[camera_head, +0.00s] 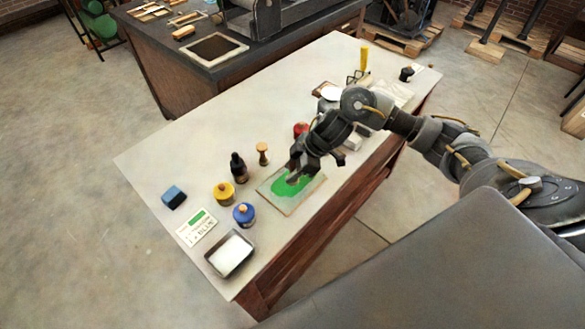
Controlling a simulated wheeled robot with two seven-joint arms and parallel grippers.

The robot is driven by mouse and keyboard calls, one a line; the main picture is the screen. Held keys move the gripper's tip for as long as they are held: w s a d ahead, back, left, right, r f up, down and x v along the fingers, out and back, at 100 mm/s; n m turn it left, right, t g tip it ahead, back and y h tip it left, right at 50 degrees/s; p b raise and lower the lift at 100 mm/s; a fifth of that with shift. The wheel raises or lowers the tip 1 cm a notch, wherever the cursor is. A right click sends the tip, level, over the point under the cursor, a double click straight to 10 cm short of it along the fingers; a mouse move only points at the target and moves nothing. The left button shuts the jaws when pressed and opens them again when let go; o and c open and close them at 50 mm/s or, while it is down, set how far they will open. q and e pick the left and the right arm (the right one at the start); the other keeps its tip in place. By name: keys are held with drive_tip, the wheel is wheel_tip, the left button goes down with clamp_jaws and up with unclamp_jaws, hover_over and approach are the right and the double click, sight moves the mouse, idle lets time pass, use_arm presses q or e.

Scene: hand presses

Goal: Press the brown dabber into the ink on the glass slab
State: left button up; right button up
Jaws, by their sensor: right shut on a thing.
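The glass slab (288,206) lies flat on the pale table with a patch of green ink (284,186) spread on it. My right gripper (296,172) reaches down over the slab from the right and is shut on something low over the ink. I take this to be the brown dabber, but the fingers hide nearly all of it. I cannot tell whether it touches the ink. A tan wooden-handled piece (262,152) stands apart, beyond the slab's left corner. My left gripper is not in view.
Left of the slab stand a dark bottle (239,168), a yellow jar (224,193) and a blue jar (243,214). A red item (300,129) is behind my gripper.

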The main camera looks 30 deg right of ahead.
drive_tip(key=shift+s+f, duration=0.1)
idle(1.4)
drive_tip(key=shift+p, duration=0.35)
wheel_tip(320, 180, up, 7)
drive_tip(key=p, duration=0.8)
